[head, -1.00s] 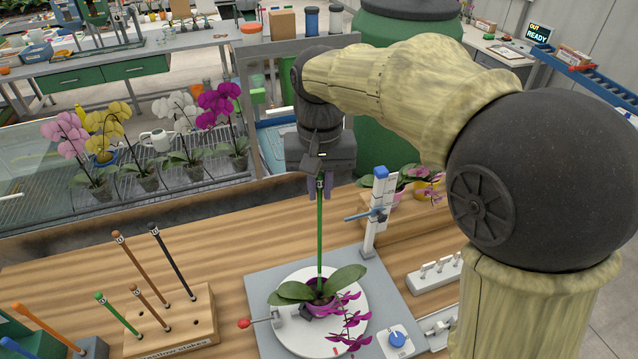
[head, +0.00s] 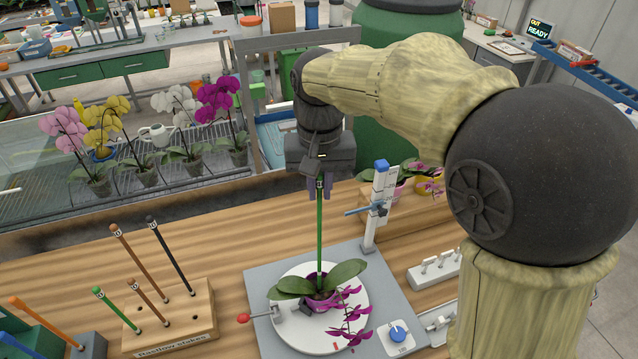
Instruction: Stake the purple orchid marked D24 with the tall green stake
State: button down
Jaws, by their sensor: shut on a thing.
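The purple orchid (head: 350,318) sits in a purple pot (head: 322,300) on the white round turntable (head: 347,342). Its flower spray droops toward the front right, low over the turntable. My gripper (head: 320,192) is shut on the top of the tall green stake (head: 320,235). The stake stands upright, and its lower end goes down among the leaves at the pot. I cannot tell how deep its tip is. A D24 mark cannot be read here.
A wooden stake block (head: 170,325) holds brown, black and shorter green stakes at left. A white post with a blue cap (head: 381,190) stands just right of the stake. A clamp with a red knob (head: 243,318) is beside the pot. Potted orchids (head: 150,160) stand behind.

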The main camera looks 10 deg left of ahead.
notch_tip(320, 180, down, 6)
jog(key=b, duration=0.4)
jog(key=shift+f, duration=0.25)
dwell(3.6)
jog(key=c, duration=1.3)
grip_release()
jog(key=shift+c, duration=0.2)
jog(key=shift+r, duration=0.1)
notch_tip(320, 180, up, 17)
jog(key=shift+r, duration=0.1)
